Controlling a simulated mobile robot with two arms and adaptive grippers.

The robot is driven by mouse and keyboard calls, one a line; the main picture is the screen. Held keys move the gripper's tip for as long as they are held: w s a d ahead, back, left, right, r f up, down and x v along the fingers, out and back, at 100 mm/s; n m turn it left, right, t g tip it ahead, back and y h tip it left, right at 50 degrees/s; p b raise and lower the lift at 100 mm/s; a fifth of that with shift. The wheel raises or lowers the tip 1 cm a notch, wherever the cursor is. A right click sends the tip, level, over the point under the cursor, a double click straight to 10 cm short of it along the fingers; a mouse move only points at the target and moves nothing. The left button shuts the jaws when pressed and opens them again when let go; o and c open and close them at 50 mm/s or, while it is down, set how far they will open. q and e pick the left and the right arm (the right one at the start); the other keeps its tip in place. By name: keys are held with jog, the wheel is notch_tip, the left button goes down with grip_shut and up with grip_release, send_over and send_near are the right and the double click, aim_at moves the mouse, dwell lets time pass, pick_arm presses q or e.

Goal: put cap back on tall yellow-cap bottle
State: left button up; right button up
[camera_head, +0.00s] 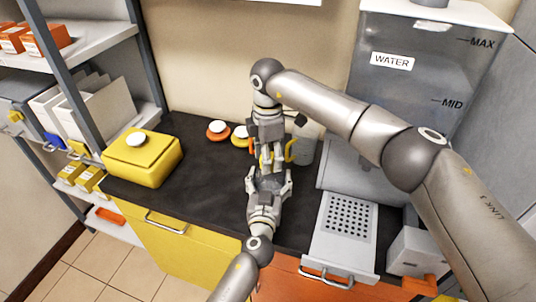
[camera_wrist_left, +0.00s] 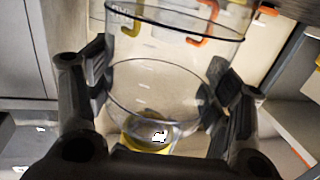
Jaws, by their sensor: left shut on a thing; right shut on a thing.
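My left gripper (camera_head: 269,184) is shut on a clear, glassy cylindrical vessel, which looks like the bottle. In the left wrist view the vessel (camera_wrist_left: 160,72) sits between the two fingers of the left gripper (camera_wrist_left: 163,95). A yellow rounded piece (camera_wrist_left: 150,137) shows low behind or under the glass. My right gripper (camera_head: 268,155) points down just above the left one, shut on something. A bit of yellow shows between its fingers; it may be the cap, but most of it is hidden. Whether it touches the bottle cannot be told.
An orange round piece (camera_head: 218,132) and a yellow one (camera_head: 240,137), both white-topped, lie behind on the dark counter (camera_head: 205,185). A clear jug (camera_head: 306,148) stands right of the grippers. A yellow box (camera_head: 142,160) is left, a water tank (camera_head: 420,65) right. The counter's left-middle is free.

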jog(key=shift+f, duration=0.1)
pick_arm(q)
jog(key=c, duration=0.5)
jog(key=shift+c, duration=0.2)
pick_arm(e)
jog(key=m, duration=0.4)
jog(key=shift+w, duration=0.1)
jog(key=m, duration=0.6)
jog(key=shift+w, duration=0.15)
jog(key=o, duration=0.8)
jog(key=shift+c, duration=0.2)
jog(key=shift+r, duration=2.2)
